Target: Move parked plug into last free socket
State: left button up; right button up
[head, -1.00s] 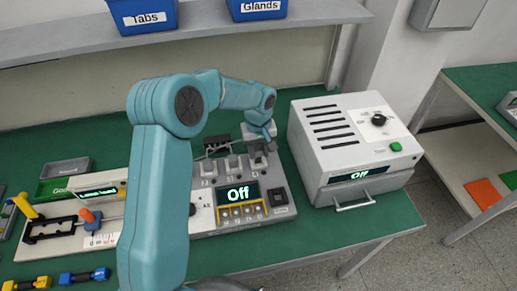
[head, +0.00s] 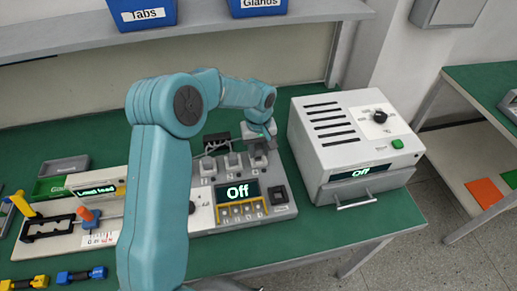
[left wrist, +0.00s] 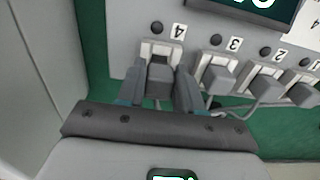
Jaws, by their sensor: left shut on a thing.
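The tester (head: 285,196) stands on the green bench, its display reading "Off". My left gripper (head: 260,146) is over the far right socket of its back row. In the left wrist view, my left gripper (left wrist: 160,88) is shut on a grey plug (left wrist: 159,76). That plug is at the socket marked 4 (left wrist: 160,48); I cannot tell how deep it sits. Grey plugs with leads sit at the sockets marked 3 (left wrist: 217,76), 2 (left wrist: 264,86) and 1 (left wrist: 303,93). A black holder (head: 216,144) stands behind the row. My right gripper is not in view.
A white box (head: 350,140) with a front handle and an "Off" display stands close to the right of the tester. A fixture with a yellow-handled lever (head: 24,205) is at the left. Blue bins (head: 140,14) sit on the shelf above.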

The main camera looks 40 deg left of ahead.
pick_arm(q)
jog(key=shift+f+b, duration=0.9)
jog(key=shift+f, duration=0.1)
dwell(0.3)
jog(key=o, duration=1.1)
notch_tip(320, 180, up, 16)
jog(key=shift+r, duration=0.2)
